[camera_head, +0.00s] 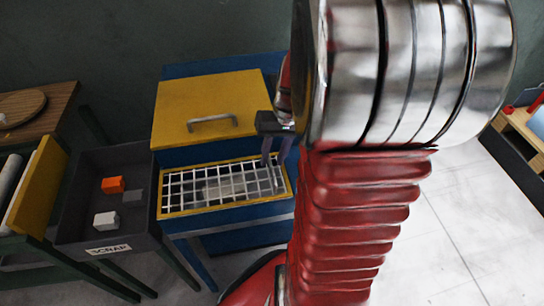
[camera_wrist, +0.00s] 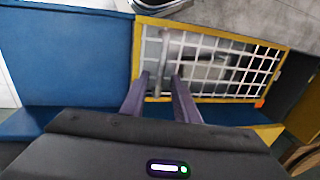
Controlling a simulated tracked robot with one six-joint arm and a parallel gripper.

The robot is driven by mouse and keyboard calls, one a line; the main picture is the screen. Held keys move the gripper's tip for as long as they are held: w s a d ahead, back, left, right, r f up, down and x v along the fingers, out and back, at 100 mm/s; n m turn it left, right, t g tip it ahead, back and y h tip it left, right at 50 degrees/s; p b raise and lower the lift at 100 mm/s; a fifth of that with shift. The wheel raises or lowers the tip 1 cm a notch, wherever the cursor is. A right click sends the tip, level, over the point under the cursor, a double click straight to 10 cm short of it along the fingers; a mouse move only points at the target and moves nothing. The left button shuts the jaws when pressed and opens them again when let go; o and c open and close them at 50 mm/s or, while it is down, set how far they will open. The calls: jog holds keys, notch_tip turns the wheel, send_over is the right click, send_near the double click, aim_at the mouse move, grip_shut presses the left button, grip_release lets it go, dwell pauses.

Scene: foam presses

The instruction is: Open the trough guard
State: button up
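The trough guard (camera_head: 182,197) is a white wire grid in a yellow frame, lying shut over the trough at the front of the blue press. It also shows in the wrist view (camera_wrist: 240,88). A grey bar handle (camera_wrist: 164,48) stands at the guard's end in the wrist view. My gripper (camera_head: 273,160) is above the guard's right end in the head view. In the wrist view its dark fingers (camera_wrist: 160,78) are apart, with the bar running between and past their tips. Contact with the bar cannot be told. A blurry grey shape lies beneath the grid.
The yellow lid (camera_head: 205,98) with its own handle (camera_head: 212,122) is behind the guard. A dark scrap bin (camera_head: 75,225) with orange, white and grey blocks stands left. A wooden table (camera_head: 55,100) is at far left. Open floor (camera_head: 455,235) lies right.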

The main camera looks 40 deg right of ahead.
jog(key=shift+a+f, duration=0.1)
jog(key=shift+f, duration=0.3)
grip_shut()
dwell(0.4)
